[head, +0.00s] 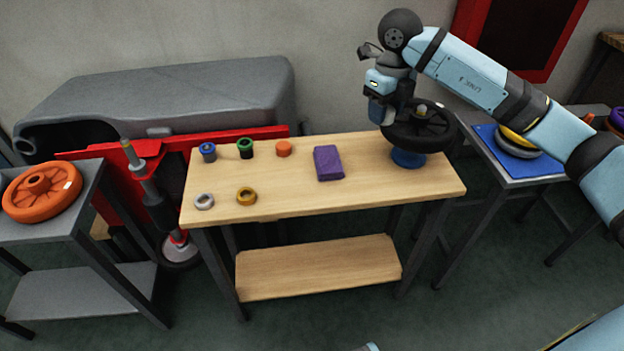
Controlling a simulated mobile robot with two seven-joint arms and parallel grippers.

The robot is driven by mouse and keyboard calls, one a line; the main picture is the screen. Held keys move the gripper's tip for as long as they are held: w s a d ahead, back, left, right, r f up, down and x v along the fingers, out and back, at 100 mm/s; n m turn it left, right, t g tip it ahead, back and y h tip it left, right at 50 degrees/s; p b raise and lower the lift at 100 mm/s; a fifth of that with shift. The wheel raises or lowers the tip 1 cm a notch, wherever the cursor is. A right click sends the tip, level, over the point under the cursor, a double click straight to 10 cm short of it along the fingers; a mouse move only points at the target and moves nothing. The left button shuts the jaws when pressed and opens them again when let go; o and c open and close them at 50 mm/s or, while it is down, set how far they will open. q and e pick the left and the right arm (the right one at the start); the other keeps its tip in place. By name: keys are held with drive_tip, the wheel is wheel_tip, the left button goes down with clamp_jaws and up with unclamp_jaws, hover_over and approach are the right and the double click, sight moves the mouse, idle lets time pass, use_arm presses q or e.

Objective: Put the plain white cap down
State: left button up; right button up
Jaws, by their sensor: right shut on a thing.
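A pale grey-white ring-like cap (204,201) lies on the front left of the wooden table (290,207), apart from any gripper. It is the only whitish cap I see. My right gripper (379,115) is at the back right of the table, pointing down at the left rim of a black wheel (440,138). It looks shut on that rim; the fingertips are partly hidden. The wheel is above a round blue stand (408,158), and I cannot tell whether it rests on it. A yellowish post end shows at its hub. My left gripper is out of view.
Blue (208,152), green (246,148), orange (284,149) and yellow (246,196) caps stand on the table's left half. A purple block (328,163) lies mid-table. An orange wheel (42,192) is on the left cart. The table's front middle is clear.

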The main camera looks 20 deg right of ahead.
drive_tip(key=shift+s+a+f, duration=0.15)
drive_tip(key=shift+a, duration=0.15)
drive_tip(key=b, duration=0.3)
hover_over(369, 186)
drive_tip(key=shift+n, duration=0.3)
wheel_tip(369, 186, down, 15)
drive_tip(key=shift+r, duration=0.15)
drive_tip(key=shift+f, duration=0.55)
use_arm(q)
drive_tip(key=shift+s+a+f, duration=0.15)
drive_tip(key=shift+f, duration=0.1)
use_arm(e)
drive_tip(key=shift+f, duration=2.1)
drive_tip(key=o, duration=1)
drive_tip(key=shift+f, duration=0.1)
